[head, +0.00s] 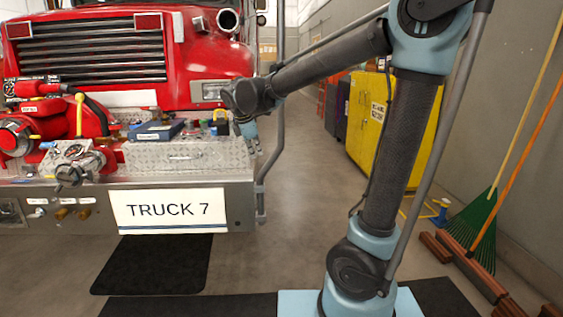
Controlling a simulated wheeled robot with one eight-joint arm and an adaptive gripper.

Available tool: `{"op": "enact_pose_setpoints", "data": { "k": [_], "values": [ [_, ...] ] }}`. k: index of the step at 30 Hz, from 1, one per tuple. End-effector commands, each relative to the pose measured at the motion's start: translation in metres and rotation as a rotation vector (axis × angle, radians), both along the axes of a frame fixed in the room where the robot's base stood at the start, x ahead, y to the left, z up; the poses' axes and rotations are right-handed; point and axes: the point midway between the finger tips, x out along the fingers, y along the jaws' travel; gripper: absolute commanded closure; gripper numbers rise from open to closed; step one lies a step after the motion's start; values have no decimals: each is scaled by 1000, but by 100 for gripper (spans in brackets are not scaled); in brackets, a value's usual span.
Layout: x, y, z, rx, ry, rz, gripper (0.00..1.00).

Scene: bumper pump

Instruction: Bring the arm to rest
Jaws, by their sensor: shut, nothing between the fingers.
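My arm rises from its base at the lower right, bends at the top, and reaches left toward the red fire truck (190,60). My gripper (254,146) points down at the right end of the truck's front bumper (245,205). It is small in the head view; it is shut and holds nothing. It is close to the right end of the diamond-plate box (190,156) on the bumper. I cannot tell whether it touches the box.
A red pump (15,135), a valve fitting (75,160) and a blue case (156,130) crowd the bumper. A green broom (475,220) leans on the right wall near wooden blocks (470,265). Open floor (295,190) lies between truck and arm.

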Motion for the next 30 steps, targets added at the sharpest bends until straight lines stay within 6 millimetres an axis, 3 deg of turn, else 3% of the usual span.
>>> {"op": "enact_pose_setpoints", "data": {
  "k": [1,6,15,22,30],
  "values": [
    [-5,-25,-2,27,5,-70,100],
    [-29,-92,-13,130,23,-304,100],
    [-89,-187,-45,305,42,-728,100],
    [-143,-238,-79,433,45,-1056,100],
    [-206,-273,-126,583,43,-1440,100]
  ]
}}
